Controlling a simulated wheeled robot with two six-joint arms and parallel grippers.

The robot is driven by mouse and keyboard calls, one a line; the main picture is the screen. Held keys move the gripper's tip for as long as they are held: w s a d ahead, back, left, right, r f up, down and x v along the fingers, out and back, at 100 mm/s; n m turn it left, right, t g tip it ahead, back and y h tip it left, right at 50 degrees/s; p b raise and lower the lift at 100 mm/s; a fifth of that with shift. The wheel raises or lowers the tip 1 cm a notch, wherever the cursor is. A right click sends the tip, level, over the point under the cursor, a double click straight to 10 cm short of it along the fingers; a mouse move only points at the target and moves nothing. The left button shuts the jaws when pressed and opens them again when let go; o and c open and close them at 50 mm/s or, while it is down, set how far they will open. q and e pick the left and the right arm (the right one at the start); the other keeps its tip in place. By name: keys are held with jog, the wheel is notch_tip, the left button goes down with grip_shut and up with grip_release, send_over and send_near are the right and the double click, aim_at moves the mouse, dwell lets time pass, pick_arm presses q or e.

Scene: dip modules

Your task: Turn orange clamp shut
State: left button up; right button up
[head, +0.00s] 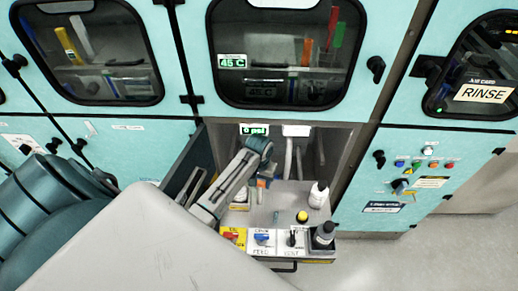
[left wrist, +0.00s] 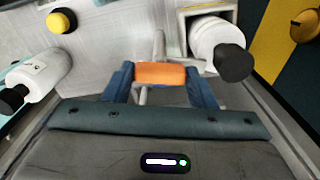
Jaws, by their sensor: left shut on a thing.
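The orange clamp (left wrist: 160,73) sits between the two blue fingers of my left gripper (left wrist: 160,78) in the left wrist view. The gripper is shut on it, with one finger at each side. A pale tube or stem runs behind the clamp. In the head view my left gripper (head: 264,174) reaches down over the back of the bench, and the orange clamp (head: 262,183) shows as a small patch, mostly hidden. My right gripper does not show.
A white bottle (left wrist: 212,38) lies close right of the clamp; another (left wrist: 38,80) is at left, near a yellow knob (left wrist: 62,21). A cabinet with "0 psi" display (head: 254,129) stands behind.

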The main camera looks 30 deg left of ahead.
pick_arm(q)
jog(key=shift+w+r+n, duration=0.1)
jog(key=shift+r+n, duration=0.05)
jog(key=shift+n, duration=1.45)
jog(key=o, duration=1)
